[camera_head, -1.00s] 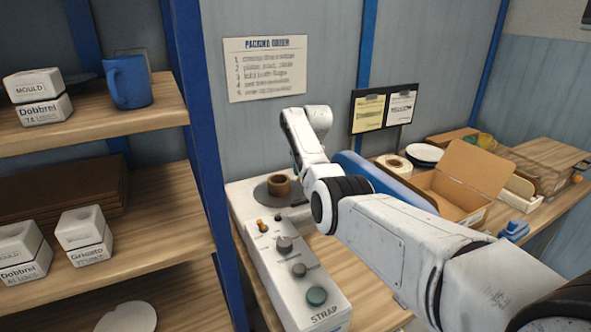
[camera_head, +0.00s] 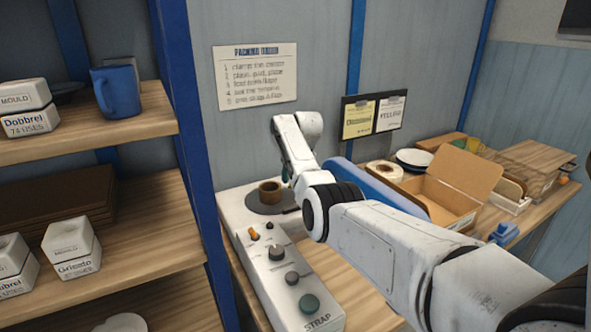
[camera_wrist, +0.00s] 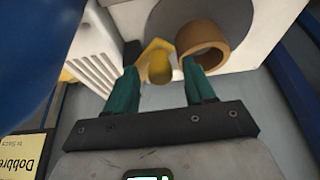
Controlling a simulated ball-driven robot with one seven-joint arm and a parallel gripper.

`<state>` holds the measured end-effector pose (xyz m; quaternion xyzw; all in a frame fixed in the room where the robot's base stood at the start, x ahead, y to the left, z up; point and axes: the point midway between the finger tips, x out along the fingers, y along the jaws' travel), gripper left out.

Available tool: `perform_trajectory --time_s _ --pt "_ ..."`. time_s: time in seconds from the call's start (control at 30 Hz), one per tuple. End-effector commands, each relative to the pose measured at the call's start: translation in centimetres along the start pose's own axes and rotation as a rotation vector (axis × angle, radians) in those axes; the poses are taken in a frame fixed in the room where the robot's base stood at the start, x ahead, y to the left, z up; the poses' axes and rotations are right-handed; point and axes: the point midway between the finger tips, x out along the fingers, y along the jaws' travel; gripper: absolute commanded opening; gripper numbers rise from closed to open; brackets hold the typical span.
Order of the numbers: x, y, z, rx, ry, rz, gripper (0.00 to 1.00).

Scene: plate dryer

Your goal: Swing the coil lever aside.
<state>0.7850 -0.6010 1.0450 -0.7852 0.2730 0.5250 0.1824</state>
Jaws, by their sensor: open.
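The strapping machine (camera_head: 230,210) is a white unit with a grey round plate (camera_head: 262,207) and a brown ring-shaped core (camera_head: 270,191) on it. In the wrist view, a yellow bent lever (camera_wrist: 158,64), which looks like the coil lever, lies beside the brown core (camera_wrist: 203,44). My gripper (camera_wrist: 160,72) is open, with its two teal fingers on either side of the yellow lever's end. The right finger overlaps the core in the picture; I cannot tell whether it touches. In the head view, my gripper (camera_head: 287,167) is beside the core, and the yellow lever is hidden.
The machine's front panel has an orange switch (camera_head: 253,234) and several knobs. A shelf with a blue mug (camera_head: 117,91) and labelled blocks stands left behind a blue post (camera_head: 190,150).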

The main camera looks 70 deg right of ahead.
Motion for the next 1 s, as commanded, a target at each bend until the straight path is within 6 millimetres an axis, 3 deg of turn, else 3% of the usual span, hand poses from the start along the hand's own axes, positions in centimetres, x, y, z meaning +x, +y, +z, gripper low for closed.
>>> perform_trajectory --time_s 0.23,0.6,0.8,1.0 --pt "-2.5 0.0 -0.1 0.000 0.004 0.000 0.54" --pt "-8.9 0.0 0.0 0.000 0.003 0.000 0.54" --pt "-10.4 0.0 0.0 0.000 0.001 0.000 0.54" --pt "-10.6 0.0 0.0 0.000 0.000 0.000 0.54"
